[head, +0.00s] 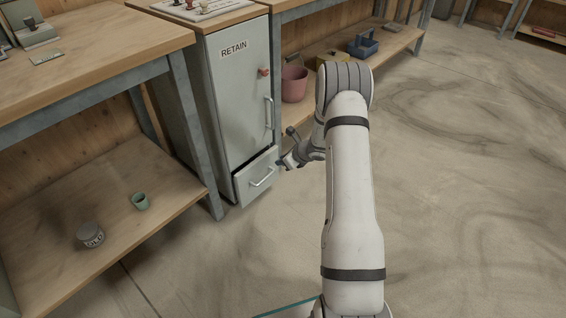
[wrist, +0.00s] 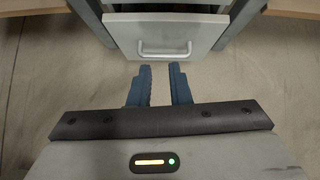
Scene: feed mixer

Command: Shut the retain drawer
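The retain drawer (head: 250,184) is the grey bottom drawer of the tall metal cabinet marked RETAIN (head: 232,90). It stands partly out, with a dark gap along its top edge. Its front (wrist: 205,32) and bar handle (wrist: 165,53) also show in the wrist view. My gripper (head: 281,163) is close in front of the drawer, near its right side in the head view. In the wrist view my gripper (wrist: 161,67) points at the handle, its fingers apart with bare floor between them. It holds nothing and appears just short of the handle.
The cabinet door above has a long handle (head: 269,113) and looks shut. Wooden benches flank the cabinet. A green cup (head: 140,201) and a grey jar (head: 90,235) stand on the left lower shelf. A pink bucket (head: 294,84) stands to the right. The floor at right is clear.

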